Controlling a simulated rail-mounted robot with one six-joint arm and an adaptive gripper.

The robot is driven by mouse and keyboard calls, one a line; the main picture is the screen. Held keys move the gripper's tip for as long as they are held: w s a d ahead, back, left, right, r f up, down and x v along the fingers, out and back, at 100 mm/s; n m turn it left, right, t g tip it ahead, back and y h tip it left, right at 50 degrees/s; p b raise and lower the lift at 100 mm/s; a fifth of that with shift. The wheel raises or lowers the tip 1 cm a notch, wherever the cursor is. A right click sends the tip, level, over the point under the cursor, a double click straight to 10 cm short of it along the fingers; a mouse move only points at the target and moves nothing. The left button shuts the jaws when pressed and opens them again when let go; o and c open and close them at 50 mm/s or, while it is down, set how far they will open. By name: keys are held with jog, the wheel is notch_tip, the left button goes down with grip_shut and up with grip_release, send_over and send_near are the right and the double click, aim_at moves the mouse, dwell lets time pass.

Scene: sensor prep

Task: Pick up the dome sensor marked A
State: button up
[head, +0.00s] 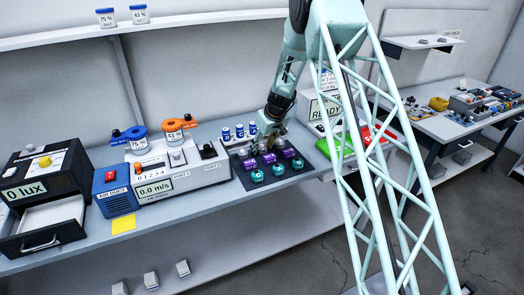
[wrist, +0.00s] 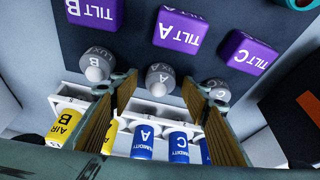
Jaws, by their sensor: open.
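The dome sensor marked A (wrist: 160,77) is a small grey piece with a pale dome, standing on a dark mat in the wrist view. My gripper (wrist: 159,84) is open, with its two fingers to the left and right of this sensor. No contact shows. A similar grey dome sensor marked B (wrist: 97,66) is outside the left finger. Another grey dome sensor (wrist: 215,88) is partly covered by the right finger. In the head view my gripper (head: 270,133) is low over the back of the mat, and its fingers are hard to make out.
Purple tilt blocks (wrist: 180,31) stand close to the dome sensors on the dark mat (head: 300,171). A white rack with blue humidity cylinders (wrist: 143,141) and yellow air cylinders (wrist: 66,125) is close by. Teal round parts (head: 257,176) line the mat's front.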

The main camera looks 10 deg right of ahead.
aim_at(262, 147)
jog(key=shift+c, duration=0.2)
jog(key=c, duration=0.9)
jog(key=shift+r, duration=0.15)
jog(key=shift+r+p, duration=0.4)
jog(key=shift+r, duration=4.45)
